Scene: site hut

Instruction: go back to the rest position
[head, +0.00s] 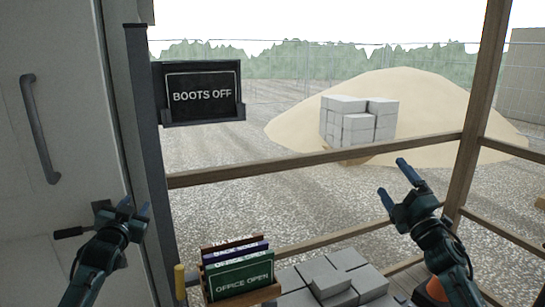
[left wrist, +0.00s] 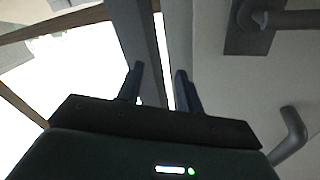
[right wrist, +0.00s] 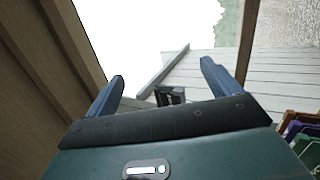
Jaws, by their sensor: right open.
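My left gripper (head: 135,207) is at the left in the head view, in front of the grey door and its post. In the left wrist view (left wrist: 158,85) its fingers stand partly apart with nothing between them. My right gripper (head: 394,182) is raised at the right in the head view, in front of the wooden rail. In the right wrist view (right wrist: 162,88) its fingers are wide apart and empty. Both grippers are clear of the signs.
A BOOTS OFF sign (head: 201,95) sits in a dark holder on the grey post (head: 146,150). A wooden rack (head: 262,294) holds several signs, OFFICE OPEN (head: 240,275) in front. Grey blocks (head: 330,283) lie beside it. A door handle (head: 38,130) is at left; wooden rails (head: 320,160) cross ahead.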

